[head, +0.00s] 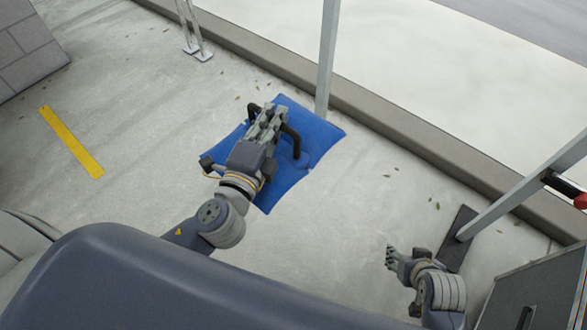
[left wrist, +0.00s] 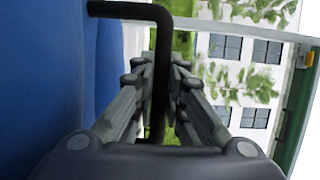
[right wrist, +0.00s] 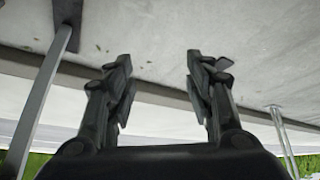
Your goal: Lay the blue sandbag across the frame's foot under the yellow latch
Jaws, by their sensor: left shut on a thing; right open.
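The blue sandbag (head: 318,128) has black handles and shows in the middle of the head view. My left gripper (head: 270,115) is shut on a black handle (left wrist: 158,60) of it; the bag's blue side fills the left of the left wrist view (left wrist: 45,80). I cannot tell whether the bag touches the ground. A grey upright post (head: 327,50) comes down just behind the bag's far edge. Another post at the right ends on a dark foot plate (head: 457,238). A small yellow part, perhaps the latch, shows in the left wrist view (left wrist: 306,60). My right gripper (head: 390,257) is open and empty.
A yellow strip (head: 72,142) lies on the concrete at left. Thin metal legs (head: 195,35) stand at upper left. A kerb (head: 390,115) runs diagonally behind the bag. A grey box (head: 535,290) stands at lower right. Concrete between bag and foot plate is clear.

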